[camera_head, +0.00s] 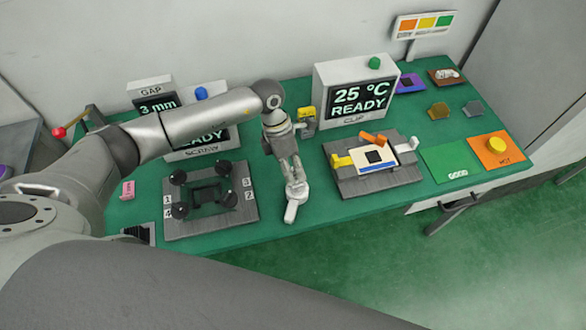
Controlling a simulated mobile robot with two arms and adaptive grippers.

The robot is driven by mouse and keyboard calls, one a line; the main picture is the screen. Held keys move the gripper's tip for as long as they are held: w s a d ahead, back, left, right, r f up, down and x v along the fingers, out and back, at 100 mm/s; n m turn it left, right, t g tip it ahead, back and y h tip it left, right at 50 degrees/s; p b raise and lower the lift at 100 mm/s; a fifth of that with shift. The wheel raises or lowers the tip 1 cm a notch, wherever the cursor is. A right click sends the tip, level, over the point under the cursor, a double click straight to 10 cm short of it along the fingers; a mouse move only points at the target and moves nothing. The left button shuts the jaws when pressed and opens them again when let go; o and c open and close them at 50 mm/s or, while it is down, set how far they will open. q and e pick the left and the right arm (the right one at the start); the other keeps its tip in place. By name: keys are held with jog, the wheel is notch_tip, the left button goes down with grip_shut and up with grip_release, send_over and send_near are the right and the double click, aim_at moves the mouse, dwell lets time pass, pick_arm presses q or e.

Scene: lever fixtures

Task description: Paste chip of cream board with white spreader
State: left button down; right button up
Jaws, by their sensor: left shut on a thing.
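The cream board (361,163) lies on a dark grey clip fixture (400,178) right of centre, with a blue strip along its front edge. The chip (375,156) is a dark square in the middle of the board. My left gripper (291,174) points down over the green bench, left of the clip fixture. It is shut on what looks like the white spreader (291,210), whose lower end hangs toward the bench's front edge. I cannot tell whether the spreader touches the bench. The spreader is apart from the board and chip. My right gripper is out of view.
A fixture with black knobs (246,212) stands left of the gripper. The CLIP display (358,98) stands behind. Green (446,163) and orange (490,158) mats lie right.

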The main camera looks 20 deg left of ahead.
aim_at(293, 169)
pick_arm(q)
jog(key=shift+r+p, duration=0.7)
jog(key=shift+r, duration=0.25)
jog(key=shift+r+p, duration=1.35)
jog(key=shift+r, duration=1.15)
jog(key=shift+d+r+m+b, duration=0.3)
jog(key=shift+m+b, duration=0.2)
jog(key=shift+m, duration=0.2)
jog(key=s+a+r+m+y+b, duration=0.2)
jog(key=s+m+y+b, duration=0.1)
jog(key=m, duration=0.9)
jog(key=s+a+r+m+y+b, duration=0.3)
jog(key=s+m+y+b, duration=0.1)
jog(key=m, duration=0.7)
jog(key=shift+s+r+m+b, duration=0.15)
jog(key=shift+s+m+b, duration=0.25)
jog(key=shift+s+b, duration=0.55)
